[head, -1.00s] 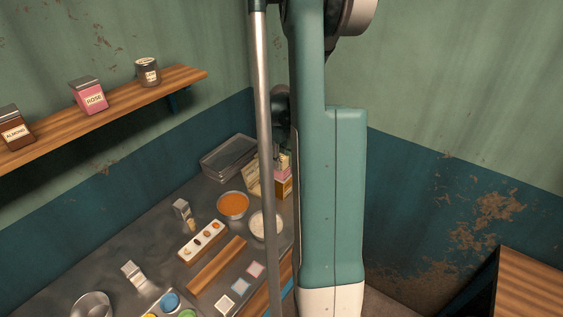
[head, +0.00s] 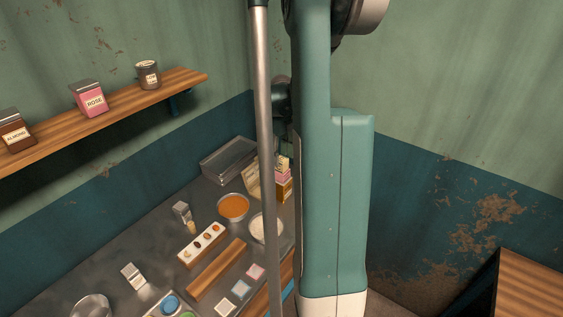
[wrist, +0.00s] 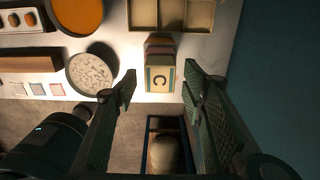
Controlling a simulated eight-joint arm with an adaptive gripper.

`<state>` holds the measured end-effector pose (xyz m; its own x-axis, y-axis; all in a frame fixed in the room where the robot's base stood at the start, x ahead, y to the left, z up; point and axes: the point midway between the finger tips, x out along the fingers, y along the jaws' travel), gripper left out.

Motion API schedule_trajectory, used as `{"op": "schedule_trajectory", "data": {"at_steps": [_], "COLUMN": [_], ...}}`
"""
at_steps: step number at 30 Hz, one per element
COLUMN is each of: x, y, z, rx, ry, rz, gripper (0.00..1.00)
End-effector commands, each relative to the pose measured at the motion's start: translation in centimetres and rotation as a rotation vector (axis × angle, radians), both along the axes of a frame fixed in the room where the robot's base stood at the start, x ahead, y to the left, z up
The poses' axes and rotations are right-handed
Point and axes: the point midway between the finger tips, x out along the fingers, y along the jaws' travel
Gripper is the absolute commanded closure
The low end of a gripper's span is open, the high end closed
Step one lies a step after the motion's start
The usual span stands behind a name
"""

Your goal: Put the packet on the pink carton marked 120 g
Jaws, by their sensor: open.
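A stack of small cartons stands at the far right end of the counter in the head view, half beside my arm. It has a pink carton (head: 283,176) above a brown carton (head: 284,190), and a cream piece (head: 283,162) on top. I cannot read a 120 g mark. In the wrist view, a cream packet marked C (wrist: 160,79) with coloured edges shows at the top of a stack, which hides most of what is under it. My gripper (wrist: 159,72) is open, with one finger on each side of this packet in the picture. No contact shows; the height gap is unclear.
A divided cream tray (wrist: 172,15) lies just beyond the stack. A bowl of white stuff (wrist: 90,73) and an orange bowl (wrist: 78,14) stand to the left. A blue-framed bin (wrist: 153,124) is below the counter edge. A wall is at right.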

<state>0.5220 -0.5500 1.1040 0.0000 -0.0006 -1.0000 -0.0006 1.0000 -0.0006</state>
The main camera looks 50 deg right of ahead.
Motion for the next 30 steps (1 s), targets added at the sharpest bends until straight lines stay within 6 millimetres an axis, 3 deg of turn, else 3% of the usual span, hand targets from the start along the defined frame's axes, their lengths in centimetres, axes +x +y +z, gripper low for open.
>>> {"op": "schedule_trajectory", "data": {"at_steps": [9,15,30], "x": [0.0,0.0,0.0], "y": [0.0,0.0,0.0], "z": [5.0,7.0,7.9], "rx": [0.000,0.000,0.000], "ry": [0.000,0.000,0.000], "rz": [0.000,0.000,0.000], "gripper": [0.58,0.58,0.58]}}
